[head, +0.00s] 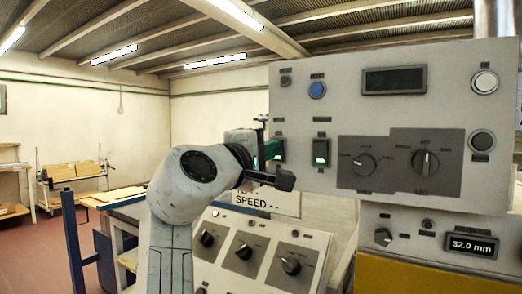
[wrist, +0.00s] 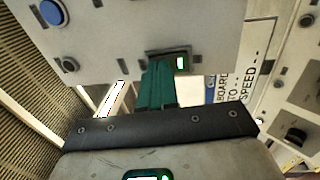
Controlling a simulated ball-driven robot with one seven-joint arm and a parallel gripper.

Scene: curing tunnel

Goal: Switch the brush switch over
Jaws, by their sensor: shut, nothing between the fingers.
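Two rocker switches with green lights sit low on the left of the grey control panel. The right one (head: 321,151) is in clear view. The left one (head: 279,150) is partly hidden by my gripper (head: 268,152). Their labels are too small to read, so I cannot tell which is the brush switch.
The control panel (head: 300,125) also carries a blue button (head: 317,90), a dark display (head: 394,80) and two rotary knobs. Below is a sloped console (head: 262,260) with several knobs and a SPEED sign (head: 262,199). A yellow panel and a 32.0 mm readout (head: 471,245) are lower right.

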